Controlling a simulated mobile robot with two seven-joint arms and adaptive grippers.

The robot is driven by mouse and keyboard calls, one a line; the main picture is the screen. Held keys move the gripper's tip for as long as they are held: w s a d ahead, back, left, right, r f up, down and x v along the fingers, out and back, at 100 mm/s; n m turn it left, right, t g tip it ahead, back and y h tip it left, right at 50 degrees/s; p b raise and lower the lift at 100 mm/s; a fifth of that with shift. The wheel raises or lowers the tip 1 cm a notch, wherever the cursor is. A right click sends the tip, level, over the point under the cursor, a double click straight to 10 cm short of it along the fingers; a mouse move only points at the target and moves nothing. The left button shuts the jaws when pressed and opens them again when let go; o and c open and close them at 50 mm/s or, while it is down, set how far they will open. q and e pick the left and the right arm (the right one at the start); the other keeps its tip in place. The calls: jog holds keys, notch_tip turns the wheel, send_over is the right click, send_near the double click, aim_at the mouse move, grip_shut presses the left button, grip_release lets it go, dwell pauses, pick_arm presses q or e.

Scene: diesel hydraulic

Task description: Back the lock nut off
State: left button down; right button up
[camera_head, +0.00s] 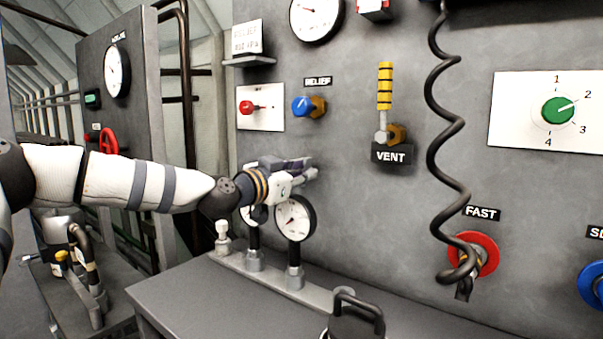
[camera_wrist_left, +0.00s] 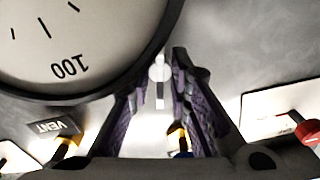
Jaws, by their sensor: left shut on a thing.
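The blue relief knob (camera_head: 301,105) sits on the panel under the RELIEF label (camera_head: 318,82). A brass nut (camera_head: 319,107) is just behind it at the panel. My left gripper (camera_head: 312,168) is below them, pointing right, apart from both and just above a round gauge (camera_head: 294,218). In the left wrist view its purple fingers (camera_wrist_left: 166,62) stand close around a small pale part (camera_wrist_left: 160,72), which I cannot identify. Brass (camera_wrist_left: 177,136) and blue show farther back between the fingers. My right gripper is not in view.
A red knob (camera_head: 247,107) is left of the relief knob, and the yellow-striped VENT lever (camera_head: 385,88) is right of it. A coiled black cable (camera_head: 446,150) hangs farther right. A dark handle (camera_head: 358,306) rises at the bottom. The panel between RELIEF and VENT is clear.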

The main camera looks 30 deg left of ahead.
pick_arm(q)
jog(key=shift+r, duration=0.25)
jog(key=c, duration=1.8)
grip_release()
jog(key=shift+w, duration=0.1)
jog(key=shift+f, duration=0.15)
